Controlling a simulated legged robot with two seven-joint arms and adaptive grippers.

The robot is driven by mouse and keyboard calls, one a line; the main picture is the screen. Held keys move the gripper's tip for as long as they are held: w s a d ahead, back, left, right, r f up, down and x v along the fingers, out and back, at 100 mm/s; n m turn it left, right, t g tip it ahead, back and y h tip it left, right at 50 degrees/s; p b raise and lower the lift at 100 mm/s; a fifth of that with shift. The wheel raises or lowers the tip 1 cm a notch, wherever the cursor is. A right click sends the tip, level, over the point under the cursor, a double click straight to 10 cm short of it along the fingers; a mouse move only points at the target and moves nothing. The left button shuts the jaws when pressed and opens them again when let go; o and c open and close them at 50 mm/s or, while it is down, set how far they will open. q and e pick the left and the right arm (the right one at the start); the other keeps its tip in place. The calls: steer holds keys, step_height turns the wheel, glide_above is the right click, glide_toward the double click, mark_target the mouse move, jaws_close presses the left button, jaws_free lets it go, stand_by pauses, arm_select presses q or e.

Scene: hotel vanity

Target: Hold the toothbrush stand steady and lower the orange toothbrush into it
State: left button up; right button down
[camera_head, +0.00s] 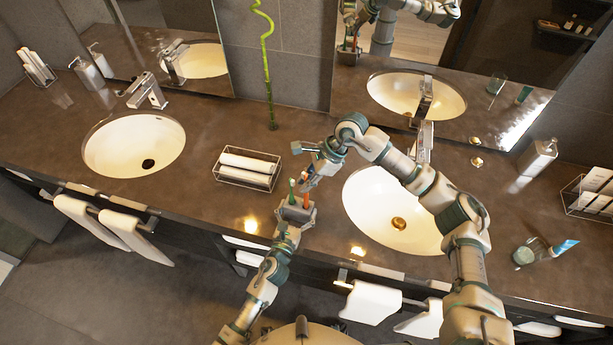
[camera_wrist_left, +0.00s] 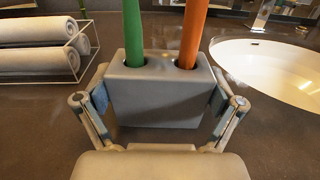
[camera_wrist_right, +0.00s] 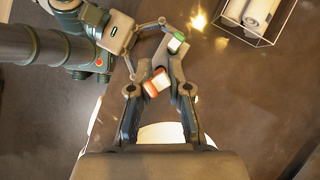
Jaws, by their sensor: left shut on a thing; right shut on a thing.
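The grey toothbrush stand (camera_wrist_left: 155,98) stands upright between the fingers of my left gripper (camera_wrist_left: 160,92), which is shut on its two sides. In the head view the stand (camera_head: 296,213) is at the counter's front, left of the right basin. A green toothbrush (camera_wrist_left: 133,30) stands in its left hole. The orange toothbrush (camera_wrist_left: 192,35) is upright with its lower end in the right hole; how deep it sits is hidden. My right gripper (camera_wrist_right: 160,78) is shut on the orange toothbrush (camera_wrist_right: 157,84) near its top, above the stand. The green toothbrush's top (camera_wrist_right: 177,41) is close beside it.
A wire basket of rolled white towels (camera_head: 247,169) is left of the stand. The right basin (camera_head: 385,210) lies under my right arm, the left basin (camera_head: 134,146) farther left. The counter between basket and left basin is clear.

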arm_select(q)
steer(key=shift+f, duration=0.1)
arm_select(e)
steer(key=shift+f, duration=1.65)
steer(key=c, duration=1)
jaws_free()
steer(key=shift+c, duration=0.2)
steer(key=v, duration=1.2)
steer(key=shift+d, duration=0.15)
steer(key=shift+f, duration=0.1)
